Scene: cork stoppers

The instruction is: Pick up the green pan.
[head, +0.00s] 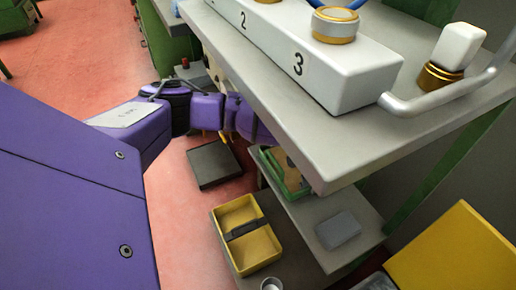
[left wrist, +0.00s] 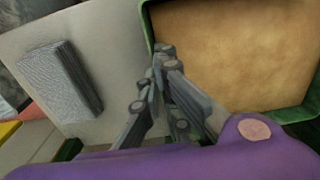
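The green pan (head: 294,187) is at the lower shelf, partly hidden under the upper tabletop in the head view. In the left wrist view the green pan (left wrist: 146,22) fills the upper right, with a tan, cork-coloured inside. My left gripper (left wrist: 166,57) has its fingertips close together at the pan's left rim, seemingly with the rim between them. In the head view the purple left arm reaches under the tabletop and its fingertips are hidden. Whether the pan touches the shelf is unclear. My right gripper is not in view.
The grey upper tabletop (head: 268,78) overhangs the pan and carries a white numbered block (head: 290,50). A grey ribbed block (head: 338,229) lies on the lower shelf (head: 318,207). A yellow tray (head: 228,217) stands lower down. A dark flat box (head: 213,165) lies on the red floor.

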